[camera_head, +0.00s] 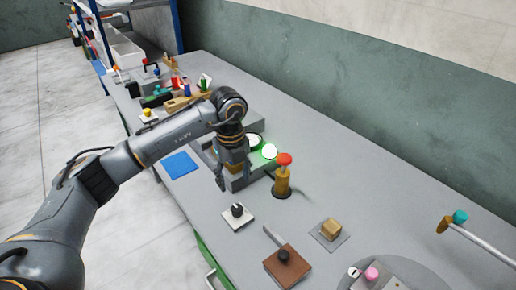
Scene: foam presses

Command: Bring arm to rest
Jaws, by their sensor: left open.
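My left arm comes in from the lower left and bends over the workbench. My left gripper (228,182) points down at the front of the grey station with the lit white-green round button (270,151). The gripper is open and I see nothing held in it. It is small in the picture, and whether it touches the station cannot be told. My left arm hides part of the station. My right gripper is not in view.
A red-topped yellow post (283,176) stands close right of the gripper. A black knob on a white plate (238,214), a brown block with a lever (287,265) and a wooden cube (331,228) lie nearer. A blue mat (180,164) lies left. Clutter fills the bench's far end.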

